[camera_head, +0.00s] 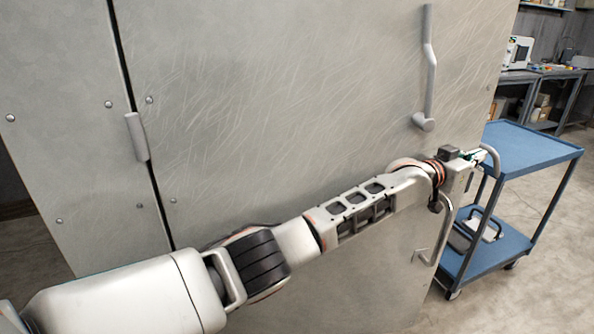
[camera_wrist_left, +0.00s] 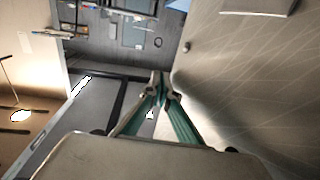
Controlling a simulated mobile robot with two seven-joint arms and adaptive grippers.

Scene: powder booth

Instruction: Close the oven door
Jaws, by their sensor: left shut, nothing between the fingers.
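The oven door (camera_head: 300,90) is a large scratched grey metal panel filling most of the head view. A hinge (camera_head: 137,137) sits at its left side beside a dark vertical gap. A long bent handle (camera_head: 429,70) is mounted near its right edge. My left arm reaches across the front of the door from lower left. My left gripper (camera_head: 478,156) is at the door's right edge, below the handle, its green fingers partly hidden. In the left wrist view the fingers (camera_wrist_left: 161,88) meet at the tips, empty, beside a pale panel on the right. My right gripper does not show.
A blue two-shelf cart (camera_head: 540,148) stands right of the door, close behind my left gripper in the picture. A dark workbench (camera_head: 540,75) with equipment is at the far right back. Concrete floor (camera_head: 545,260) lies open at lower right.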

